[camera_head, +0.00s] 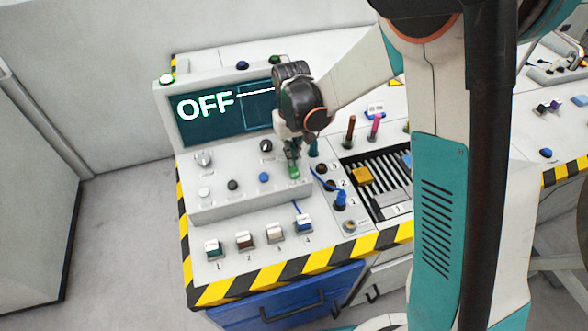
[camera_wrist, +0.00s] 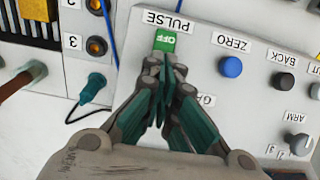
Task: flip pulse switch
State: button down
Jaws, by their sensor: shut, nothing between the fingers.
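The pulse switch (camera_wrist: 165,41) is a green rocker reading OFF beside a PULSE label, at the top of the wrist view. It also shows in the head view (camera_head: 293,172), just below my gripper. My gripper (camera_wrist: 166,68) is shut and empty, with its fingertips close to the switch's near edge. I cannot tell whether they touch it. In the head view my gripper (camera_head: 292,155) points down over the right part of the grey control panel (camera_head: 235,205). The display (camera_head: 205,107) behind reads OFF, partly hidden by my wrist.
A blue ZERO button (camera_wrist: 231,66) and a black BACK button (camera_wrist: 283,82) sit beside the switch. A knob (camera_wrist: 300,143) marked ARM is farther right. Numbered sockets (camera_wrist: 96,46) and a teal plug (camera_wrist: 92,84) with a cable are at the left. Several rocker switches (camera_head: 245,240) line the bench front.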

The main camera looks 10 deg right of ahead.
jog(key=shift+f+b, duration=0.3)
jog(key=shift+f, duration=0.15)
dwell(0.3)
jog(key=shift+r+p, duration=2.2)
jog(key=shift+r, duration=1.35)
jog(key=s+d+r+m+t, duration=0.1)
jog(key=s+d+r+t, duration=0.1)
jog(key=s+d+r, duration=0.4)
jog(key=s+d+r+t, duration=0.15)
jog(key=s+r, duration=0.25)
jog(key=r, duration=0.4)
jog(key=s+d+r+m+t+b, duration=0.1)
jog(key=s+d+r+t, duration=0.1)
jog(key=s+d, duration=0.4)
jog(key=s+t, duration=0.1)
jog(key=s, duration=0.4)
jog(key=shift+s+t, duration=0.25)
jog(key=shift+t, duration=0.1)
